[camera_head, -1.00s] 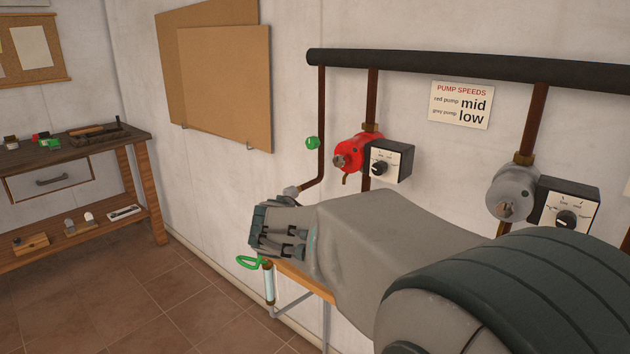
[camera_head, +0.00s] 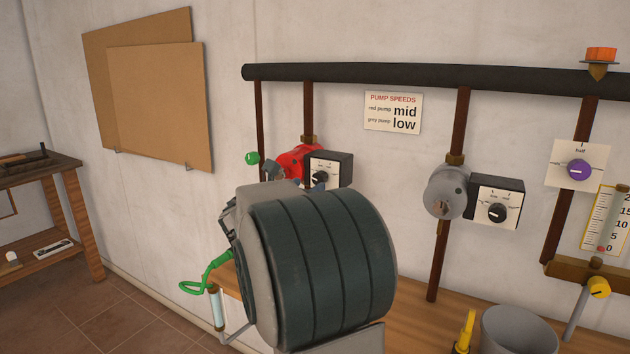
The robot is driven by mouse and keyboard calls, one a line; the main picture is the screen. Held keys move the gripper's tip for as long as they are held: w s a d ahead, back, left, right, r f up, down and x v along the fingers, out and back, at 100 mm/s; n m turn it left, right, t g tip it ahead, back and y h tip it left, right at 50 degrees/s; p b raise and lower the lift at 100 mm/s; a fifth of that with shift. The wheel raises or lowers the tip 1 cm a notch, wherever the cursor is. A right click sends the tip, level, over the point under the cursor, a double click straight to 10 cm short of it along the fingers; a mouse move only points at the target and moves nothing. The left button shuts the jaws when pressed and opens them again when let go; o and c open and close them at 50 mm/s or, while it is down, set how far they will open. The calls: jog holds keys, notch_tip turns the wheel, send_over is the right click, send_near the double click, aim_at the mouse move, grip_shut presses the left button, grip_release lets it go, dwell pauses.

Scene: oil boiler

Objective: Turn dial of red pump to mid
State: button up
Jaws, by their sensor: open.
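The red pump (camera_head: 296,161) is on the wall pipe at centre left, its lower part hidden behind my arm. Its control box (camera_head: 343,165) is on its right, with a pale face and a black dial (camera_head: 320,177). The dial's lower edge is close to my arm's outline, and its pointer is too small to read. My gripper (camera_head: 229,222) shows only in part, left of my large arm link. It is open, with its fingertips mostly hidden; no contact with the dial is visible. The sign (camera_head: 393,113) reads red pump mid, grey pump low.
A grey pump (camera_head: 446,193) with its own dial box (camera_head: 497,202) is to the right. Farther right are a purple dial (camera_head: 578,170) and a gauge (camera_head: 606,220). A grey bucket (camera_head: 519,332) stands on the wooden bench (camera_head: 420,318).

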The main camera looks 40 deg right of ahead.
aim_at(317, 181)
jog(key=x, duration=0.5)
jog(key=shift+d, duration=0.15)
jog(key=c, duration=1)
